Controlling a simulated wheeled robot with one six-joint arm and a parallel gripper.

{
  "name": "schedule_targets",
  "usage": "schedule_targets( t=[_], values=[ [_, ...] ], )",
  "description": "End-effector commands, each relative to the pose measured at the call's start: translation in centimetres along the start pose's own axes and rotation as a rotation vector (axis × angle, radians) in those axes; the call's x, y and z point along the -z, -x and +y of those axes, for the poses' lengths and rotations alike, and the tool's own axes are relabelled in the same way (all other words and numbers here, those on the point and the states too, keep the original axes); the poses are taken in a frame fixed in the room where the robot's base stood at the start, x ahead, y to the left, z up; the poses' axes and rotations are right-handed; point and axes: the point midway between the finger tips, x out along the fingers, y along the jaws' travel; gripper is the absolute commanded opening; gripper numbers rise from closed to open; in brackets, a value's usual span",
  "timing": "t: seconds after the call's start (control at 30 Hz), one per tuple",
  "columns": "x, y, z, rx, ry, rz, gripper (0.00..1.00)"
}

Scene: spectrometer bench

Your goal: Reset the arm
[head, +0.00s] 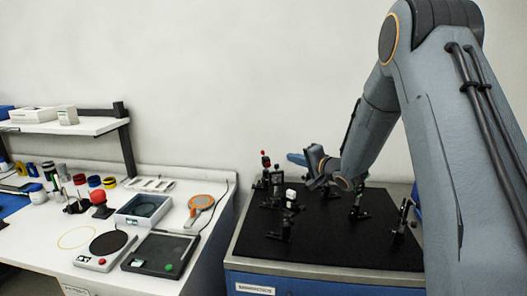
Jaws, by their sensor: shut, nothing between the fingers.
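My arm comes in from the right and bends down over the black breadboard (330,240) on the blue bench. My gripper (316,182) is small and dark at the end of the wrist, above the back part of the breadboard. It is shut with nothing in it. Its fingertips are hard to make out against the dark optical mounts. It is apart from the white-topped mount (291,195), which stands a little to the lower left.
Several optical mounts stand on the breadboard, including a front one (286,230) and a right one (401,218). A white table at left holds a grey tray (142,209), a black-topped scale (108,243), an orange round device (201,202) and a shelf (70,126).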

Motion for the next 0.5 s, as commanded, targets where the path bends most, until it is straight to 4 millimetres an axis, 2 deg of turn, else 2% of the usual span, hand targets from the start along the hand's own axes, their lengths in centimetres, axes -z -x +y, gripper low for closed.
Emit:
schedule_targets(
  t=[0.17,0.27,0.37,0.5],
  values=[
    [-1.0,4.3,3.7,-0.315,0.265,0.083,0.00],
    [-2.8,8.3,6.4,-0.513,0.400,0.052,0.00],
    [-5.6,13.2,9.0,-0.701,0.512,-0.039,0.00],
    [-10.9,20.7,12.1,-0.907,0.626,-0.250,0.00]
  ],
)
